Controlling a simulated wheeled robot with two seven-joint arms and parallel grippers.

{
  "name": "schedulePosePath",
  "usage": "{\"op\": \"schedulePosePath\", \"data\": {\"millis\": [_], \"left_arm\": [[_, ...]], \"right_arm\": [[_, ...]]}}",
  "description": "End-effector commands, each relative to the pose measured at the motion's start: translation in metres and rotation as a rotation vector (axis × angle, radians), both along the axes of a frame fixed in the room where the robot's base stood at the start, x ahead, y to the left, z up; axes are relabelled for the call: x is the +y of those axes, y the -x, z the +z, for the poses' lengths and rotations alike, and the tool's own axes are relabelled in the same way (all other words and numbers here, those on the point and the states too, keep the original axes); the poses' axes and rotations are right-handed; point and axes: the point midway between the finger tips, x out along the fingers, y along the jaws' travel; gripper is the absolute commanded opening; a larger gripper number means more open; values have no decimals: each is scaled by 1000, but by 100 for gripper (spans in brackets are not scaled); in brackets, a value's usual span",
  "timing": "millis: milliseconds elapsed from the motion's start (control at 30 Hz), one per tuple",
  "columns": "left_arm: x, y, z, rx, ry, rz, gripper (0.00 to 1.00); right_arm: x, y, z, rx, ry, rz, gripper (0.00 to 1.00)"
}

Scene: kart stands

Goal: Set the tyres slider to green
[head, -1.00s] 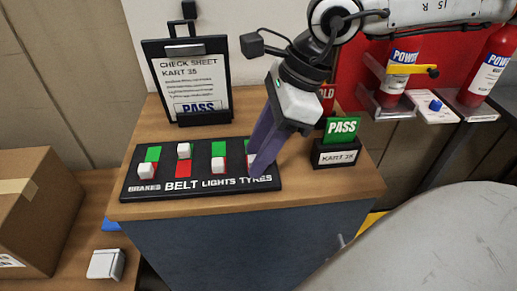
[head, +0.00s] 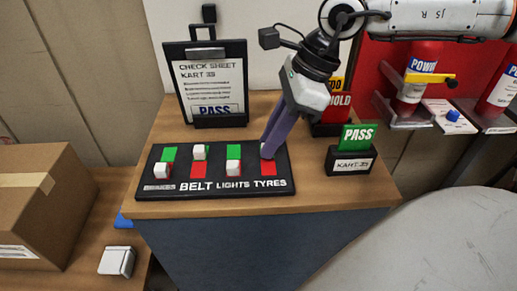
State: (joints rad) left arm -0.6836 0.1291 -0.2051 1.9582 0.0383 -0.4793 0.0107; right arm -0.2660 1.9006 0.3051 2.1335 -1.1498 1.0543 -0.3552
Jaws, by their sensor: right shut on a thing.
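The slider board (head: 150,192) is a black panel on the wooden cabinet top, with lanes labelled BRAKES, BELT, LIGHTS and TYRES. The tyres slider (head: 266,154) is at the far end of its lane; red (head: 268,168) shows on the near side of it, and the green there is covered. My right gripper (head: 268,153) reaches down from above, shut on the tyres slider, whose knob is mostly hidden by the fingers. My left gripper is not in view.
The brakes knob (head: 162,171) and lights knob (head: 234,167) are at the near end; the belt knob (head: 199,152) is at the far end. A clipboard (head: 207,80) stands behind. A PASS card holder (head: 350,162) and a HOLD card (head: 338,107) stand right.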

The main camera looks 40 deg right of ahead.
Motion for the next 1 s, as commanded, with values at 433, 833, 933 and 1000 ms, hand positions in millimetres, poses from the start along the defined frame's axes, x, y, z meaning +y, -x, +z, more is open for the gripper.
{"op": "schedulePosePath", "data": {"millis": [433, 833, 933, 1000], "left_arm": [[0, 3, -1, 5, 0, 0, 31], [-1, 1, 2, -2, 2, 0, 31], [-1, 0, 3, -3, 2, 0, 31], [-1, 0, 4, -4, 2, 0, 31]], "right_arm": [[-6, -3, 1, -10, 2, -7, 36], [-7, -1, 9, -8, -1, -7, 36], [-11, 2, 23, -13, -2, -7, 36], [-15, 4, 34, -13, -1, -7, 36]]}}
